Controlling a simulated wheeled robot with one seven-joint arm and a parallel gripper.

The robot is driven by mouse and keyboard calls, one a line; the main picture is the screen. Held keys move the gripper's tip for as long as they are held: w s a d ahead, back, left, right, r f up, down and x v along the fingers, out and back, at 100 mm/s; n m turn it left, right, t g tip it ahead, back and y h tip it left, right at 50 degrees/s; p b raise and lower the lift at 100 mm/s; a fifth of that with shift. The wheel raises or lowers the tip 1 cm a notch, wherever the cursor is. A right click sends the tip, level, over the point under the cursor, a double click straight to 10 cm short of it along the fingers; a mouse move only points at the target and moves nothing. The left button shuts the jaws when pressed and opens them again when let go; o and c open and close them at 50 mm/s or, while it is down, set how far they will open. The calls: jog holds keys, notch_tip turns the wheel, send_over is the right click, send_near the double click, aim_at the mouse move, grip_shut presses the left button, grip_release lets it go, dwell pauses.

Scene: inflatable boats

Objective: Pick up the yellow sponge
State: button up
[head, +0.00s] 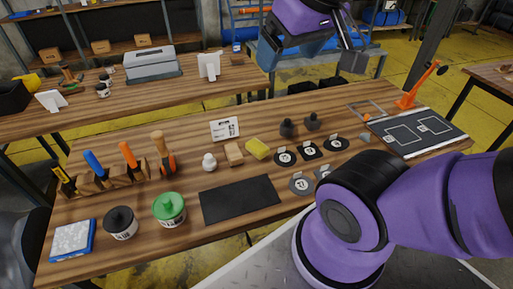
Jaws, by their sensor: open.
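The yellow sponge (257,148) lies on the near wooden table, in the middle of the head view. It sits just right of a small wooden block and behind the black mat. My gripper (358,38) is at the top of the view, raised above the table and to the right of the sponge. It is open and well apart from the sponge. Part of its fingers is hard to make out against the dark background. Nothing covers the sponge.
Close to the sponge are a wooden block (234,154), a white knob-shaped piece (209,162), dark valve pieces (287,128) and round patches (285,158). A black mat (240,201) lies in front. Jars (169,209) and a tool rack (98,183) stand at left.

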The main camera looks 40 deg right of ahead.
dwell(0.3)
jog(key=shift+o, duration=0.5)
jog(key=n+g, duration=0.1)
jog(key=g, duration=0.4)
send_over(257, 145)
notch_tip(257, 145, down, 37)
jog(key=shift+f, duration=5.75)
